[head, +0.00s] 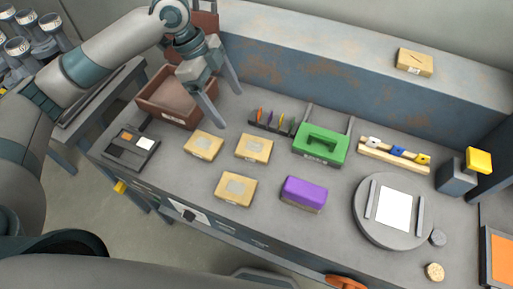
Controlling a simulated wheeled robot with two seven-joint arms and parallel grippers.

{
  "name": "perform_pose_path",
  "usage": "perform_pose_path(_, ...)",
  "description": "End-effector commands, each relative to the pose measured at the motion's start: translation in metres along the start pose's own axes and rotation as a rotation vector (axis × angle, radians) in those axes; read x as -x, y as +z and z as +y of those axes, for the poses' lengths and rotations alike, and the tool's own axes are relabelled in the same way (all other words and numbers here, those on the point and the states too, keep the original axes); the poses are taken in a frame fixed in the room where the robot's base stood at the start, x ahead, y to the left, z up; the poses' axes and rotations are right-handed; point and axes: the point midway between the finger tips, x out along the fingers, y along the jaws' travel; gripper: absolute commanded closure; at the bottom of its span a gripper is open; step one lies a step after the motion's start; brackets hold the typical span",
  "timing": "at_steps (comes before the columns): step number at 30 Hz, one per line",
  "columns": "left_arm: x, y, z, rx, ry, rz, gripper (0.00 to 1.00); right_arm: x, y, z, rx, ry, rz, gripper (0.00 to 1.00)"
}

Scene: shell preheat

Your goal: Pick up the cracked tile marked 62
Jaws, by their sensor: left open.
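One tan tile (414,63) lies on the raised ledge at the back right. It has a dark line like a crack on top and a small white label on its front side, too small to read. Three more tan tiles with grey patches on top lie on the bench: one at left (203,146), one right of it (254,149) and one nearer the front (236,189). No number is readable on them. My left gripper (226,107) is open and empty, pointing down above the bench behind these three tiles. My right gripper is not in view.
A brown bin (171,117) stands at left beside the gripper. A green block (320,145), a small rack (271,123), a purple-topped block (304,193), a round grey plate (366,230) and a wooden rail (393,155) occupy the bench. The ledge left of its tile is clear.

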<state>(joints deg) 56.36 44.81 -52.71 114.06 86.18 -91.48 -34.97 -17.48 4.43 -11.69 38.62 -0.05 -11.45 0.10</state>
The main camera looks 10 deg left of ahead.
Motion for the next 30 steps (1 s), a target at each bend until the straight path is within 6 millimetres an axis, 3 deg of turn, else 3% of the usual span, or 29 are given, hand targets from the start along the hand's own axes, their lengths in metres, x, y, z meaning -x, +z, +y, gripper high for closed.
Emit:
perform_pose_path(11,-0.009,-0.001,0.000,0.001,0.003,0.001,0.17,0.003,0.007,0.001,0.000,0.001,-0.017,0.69)
perform_pose_path(20,-0.054,-0.001,0.001,0.001,0.005,0.001,0.17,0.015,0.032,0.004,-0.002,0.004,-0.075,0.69)
perform_pose_path(30,-0.109,-0.001,0.000,0.001,0.002,0.001,0.17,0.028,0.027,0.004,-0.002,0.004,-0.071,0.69)
